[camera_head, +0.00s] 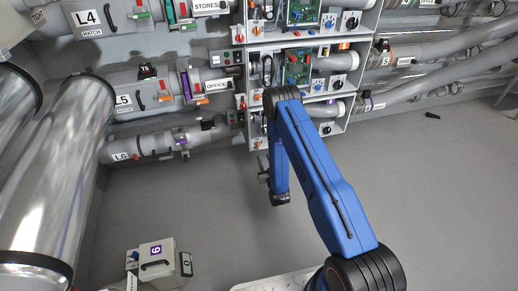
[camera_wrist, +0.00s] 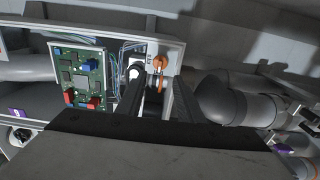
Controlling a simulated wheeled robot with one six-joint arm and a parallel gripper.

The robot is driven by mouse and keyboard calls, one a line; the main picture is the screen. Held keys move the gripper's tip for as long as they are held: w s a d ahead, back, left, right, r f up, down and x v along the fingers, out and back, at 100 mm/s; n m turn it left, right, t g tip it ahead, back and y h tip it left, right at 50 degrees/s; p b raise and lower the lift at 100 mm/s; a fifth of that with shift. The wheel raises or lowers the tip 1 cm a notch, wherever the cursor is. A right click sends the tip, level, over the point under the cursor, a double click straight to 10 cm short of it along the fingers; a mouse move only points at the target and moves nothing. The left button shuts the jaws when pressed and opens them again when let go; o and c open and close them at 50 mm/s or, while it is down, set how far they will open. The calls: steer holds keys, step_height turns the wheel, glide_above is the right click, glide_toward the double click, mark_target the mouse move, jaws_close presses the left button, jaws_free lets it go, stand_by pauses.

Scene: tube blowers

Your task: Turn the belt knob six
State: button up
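The lowest grey-white control box (camera_head: 340,106), in the row of the L6 pipe, carries a black knob (camera_head: 326,128) on its lower panel. I cannot read a belt label in the head view, and my arm hides part of this box. My gripper (camera_head: 263,170) is on the near side of the boxes. In the wrist view, my gripper (camera_wrist: 160,92) has its two dark fingers apart.
In the wrist view, a green circuit board (camera_wrist: 78,76) lies left of the fingers, an orange part (camera_wrist: 162,82) beside them, and a grey pipe (camera_wrist: 232,103) to the right. Shiny tubes (camera_head: 60,150) stand at left. A box marked 6 (camera_head: 157,262) sits low.

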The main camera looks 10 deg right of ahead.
mark_target(258, 146)
steer(key=w, duration=0.9)
steer(key=shift+w+a, duration=0.3)
steer(key=shift+w, duration=0.1)
steer(key=c, duration=0.8)
